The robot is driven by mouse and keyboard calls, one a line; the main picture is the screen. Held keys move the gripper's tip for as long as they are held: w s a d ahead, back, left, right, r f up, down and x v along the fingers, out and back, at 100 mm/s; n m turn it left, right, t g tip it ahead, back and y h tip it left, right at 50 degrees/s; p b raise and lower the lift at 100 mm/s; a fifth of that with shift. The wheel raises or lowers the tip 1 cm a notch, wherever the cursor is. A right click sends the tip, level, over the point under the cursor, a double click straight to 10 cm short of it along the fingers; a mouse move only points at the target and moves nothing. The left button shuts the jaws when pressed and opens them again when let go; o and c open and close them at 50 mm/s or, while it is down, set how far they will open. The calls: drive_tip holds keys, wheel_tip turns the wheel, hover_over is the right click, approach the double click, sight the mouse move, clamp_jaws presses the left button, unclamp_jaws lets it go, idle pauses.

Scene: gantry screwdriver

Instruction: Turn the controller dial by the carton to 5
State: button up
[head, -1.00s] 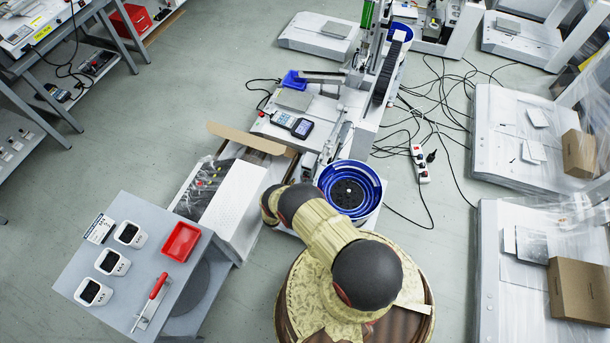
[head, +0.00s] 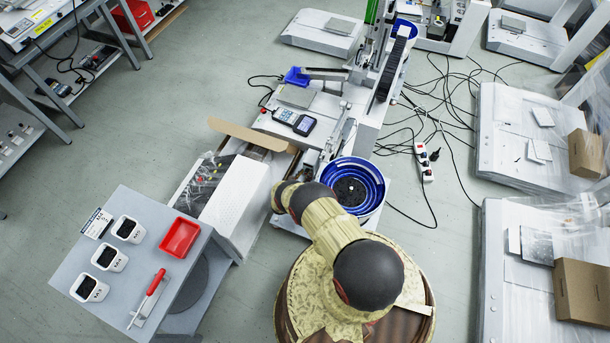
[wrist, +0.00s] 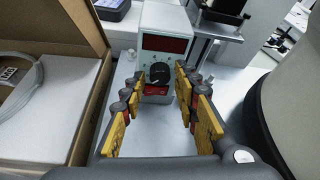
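In the wrist view, the controller (wrist: 165,46) is a pale box with a dark red display on its front. Its round black dial (wrist: 160,74) has a light mark, but I cannot read the setting. A red switch (wrist: 156,90) sits below the dial. My gripper (wrist: 157,92) is open, with yellow-padded fingers to the left and right of the dial and nothing visible between them. I cannot tell whether the fingers touch the controller. The open carton (wrist: 92,30) stands left of my gripper; its brown flap also shows in the head view (head: 252,134). My arm hides my gripper in the head view.
A blue bowl feeder (head: 352,186) stands close to my arm. A handheld device (head: 295,122) lies on the machine's base. At lower left, a grey table (head: 105,210) holds a red tray (head: 180,238), several white cups and a red-handled screwdriver (head: 156,282). Cables lie on the floor at right.

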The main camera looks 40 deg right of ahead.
drive_tip(key=c, duration=0.6)
clamp_jaws()
drive_tip(key=m+t, duration=0.1)
drive_tip(key=m, duration=0.1)
drive_tip(key=m+t+y, duration=0.1)
drive_tip(key=m, duration=0.1)
drive_tip(key=m+t, duration=0.2)
drive_tip(key=shift+s+d+y, duration=0.15)
drive_tip(key=shift+s+y, duration=0.15)
drive_tip(key=shift+y, duration=0.1)
idle(0.3)
drive_tip(key=o, duration=0.9)
unclamp_jaws()
drive_tip(key=shift+c, duration=0.2)
